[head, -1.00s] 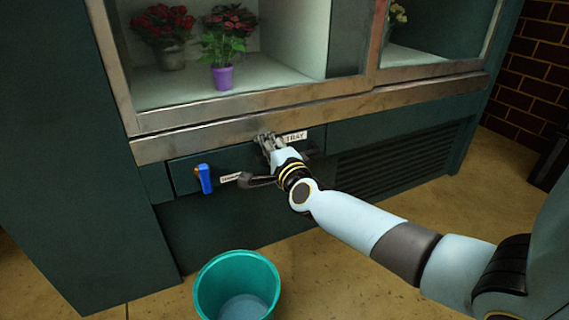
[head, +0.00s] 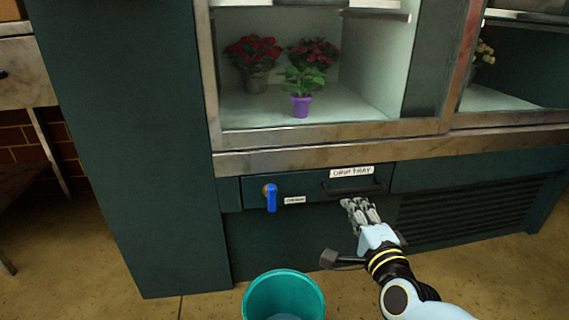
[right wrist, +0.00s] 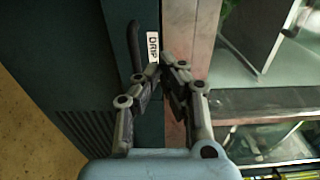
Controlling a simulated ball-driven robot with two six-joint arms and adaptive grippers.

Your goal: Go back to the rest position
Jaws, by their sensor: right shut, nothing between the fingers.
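My right gripper (head: 361,207) is just below and in front of the drip tray drawer handle (head: 356,187) in the head view. It is shut with nothing between its fingers and looks apart from the handle. In the right wrist view the gripper (right wrist: 165,75) points at the cabinet front, and the dark handle (right wrist: 134,45) and part of the "DRIP" label (right wrist: 153,45) show beyond the fingertips. The drip tray looks pushed in. My left gripper is not in view.
A teal bucket (head: 284,294) stands on the floor in front of the cabinet. A blue valve lever (head: 271,198) hangs down left of the handle. Potted flowers (head: 301,104) stand behind the glass above. A vent grille (head: 470,208) is at the right, with open floor below it.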

